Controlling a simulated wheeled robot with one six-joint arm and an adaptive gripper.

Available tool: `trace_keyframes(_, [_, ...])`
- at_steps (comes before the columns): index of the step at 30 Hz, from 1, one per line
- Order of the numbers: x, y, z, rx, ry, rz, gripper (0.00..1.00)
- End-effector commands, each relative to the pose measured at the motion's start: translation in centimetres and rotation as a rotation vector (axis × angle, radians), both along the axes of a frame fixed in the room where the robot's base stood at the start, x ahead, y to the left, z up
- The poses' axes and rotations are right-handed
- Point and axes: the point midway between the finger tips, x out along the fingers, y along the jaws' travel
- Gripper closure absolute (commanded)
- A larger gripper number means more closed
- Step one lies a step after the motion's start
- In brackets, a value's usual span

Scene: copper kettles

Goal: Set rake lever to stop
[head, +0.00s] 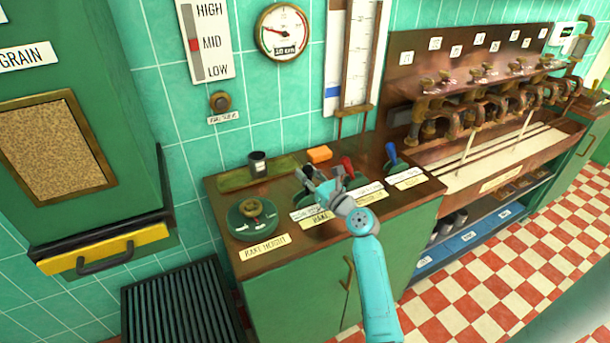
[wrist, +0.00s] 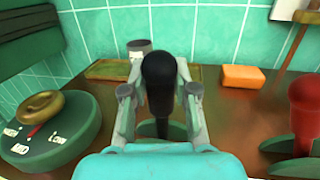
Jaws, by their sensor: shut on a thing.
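The rake lever has a black knob (wrist: 158,75) and stands upright between the fingers of my gripper (wrist: 160,92) in the wrist view. The fingers close on it from both sides. In the head view my gripper (head: 320,180) is over the counter, above the yellow label that reads RAKE (head: 321,218). My arm and gripper hide most of the lever and part of its labels there. The position marks around the lever cannot be read clearly.
A red lever (head: 348,166) and a blue lever (head: 391,152) stand to the right. A round rake height dial (head: 252,222) is to the left. Behind are a dark cup (head: 258,163) on a tray (head: 232,184) and an orange block (head: 319,154). The tiled wall is close behind.

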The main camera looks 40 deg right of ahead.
Motion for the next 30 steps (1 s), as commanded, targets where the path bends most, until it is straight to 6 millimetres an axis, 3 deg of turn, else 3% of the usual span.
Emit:
trace_keyframes(1, [0.0, 0.0, 0.0, -0.001, 0.001, 0.0, 1.0])
trace_keyframes(2, [0.0, 0.0, 0.0, -0.002, 0.001, 0.0, 0.64])
trace_keyframes(4, [0.0, 0.0, 0.0, -0.002, 0.001, 0.0, 0.47])
trace_keyframes(17, [-0.8, 0.1, -0.2, -0.002, 0.002, 0.0, 0.45])
trace_keyframes(30, [-8.6, 0.7, -1.0, -0.001, 0.002, -0.003, 0.45])
